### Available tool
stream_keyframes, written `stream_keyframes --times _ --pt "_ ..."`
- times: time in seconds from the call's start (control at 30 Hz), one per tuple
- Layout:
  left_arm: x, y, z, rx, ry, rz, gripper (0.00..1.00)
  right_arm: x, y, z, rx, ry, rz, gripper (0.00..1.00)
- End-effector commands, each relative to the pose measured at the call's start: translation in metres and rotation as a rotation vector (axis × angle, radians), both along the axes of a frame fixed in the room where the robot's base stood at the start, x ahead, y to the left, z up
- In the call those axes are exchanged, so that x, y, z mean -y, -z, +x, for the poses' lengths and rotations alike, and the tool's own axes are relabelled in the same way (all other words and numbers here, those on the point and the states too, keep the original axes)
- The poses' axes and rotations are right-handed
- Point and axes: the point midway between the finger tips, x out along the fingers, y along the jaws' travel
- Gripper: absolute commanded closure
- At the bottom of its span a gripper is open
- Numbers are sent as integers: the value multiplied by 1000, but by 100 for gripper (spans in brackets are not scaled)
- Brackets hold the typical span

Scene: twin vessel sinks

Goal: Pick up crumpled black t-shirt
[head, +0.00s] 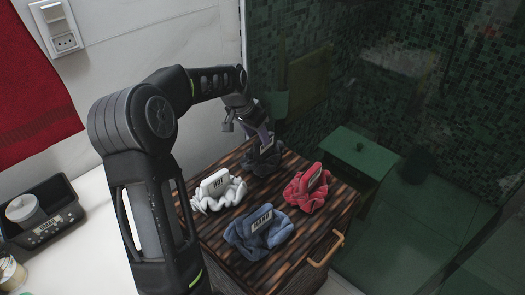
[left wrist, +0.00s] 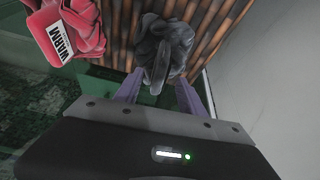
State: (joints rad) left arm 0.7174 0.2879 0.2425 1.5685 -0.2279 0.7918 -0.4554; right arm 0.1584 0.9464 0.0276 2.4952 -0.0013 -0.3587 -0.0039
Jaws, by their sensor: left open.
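The crumpled black t-shirt (head: 262,162) lies near the far corner of the dark wooden top in the head view, partly hidden behind my left gripper. In the left wrist view the black t-shirt (left wrist: 168,42) is a dark bunched heap ahead of the fingers, with an upright flat piece on it. My left gripper (head: 262,138) points down at the t-shirt. Its purple fingers (left wrist: 160,92) stand apart, one on each side of the near part of the heap. Whether they touch the cloth I cannot tell. My right gripper is not in view.
On the wooden top (head: 208,232) lie a white cloth (head: 232,196), a blue cloth (head: 262,240) and a red cloth (head: 296,196), each with a labelled block. A black bin (head: 60,228) stands on the white counter at left. A glass shower wall is behind.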

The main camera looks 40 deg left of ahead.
Motion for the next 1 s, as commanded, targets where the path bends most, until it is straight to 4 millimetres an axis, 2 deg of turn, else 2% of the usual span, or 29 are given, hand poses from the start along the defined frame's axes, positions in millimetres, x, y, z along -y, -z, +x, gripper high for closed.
stream_keyframes --times 0.27,0.5,0.87,1.0 --pt "0 1 0 0 0 0 53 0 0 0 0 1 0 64" --pt "0 21 9 -1 0 0 53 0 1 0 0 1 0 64" --pt "0 25 11 0 0 0 53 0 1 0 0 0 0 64" --pt "-1 37 17 -2 0 -2 53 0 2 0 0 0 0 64"
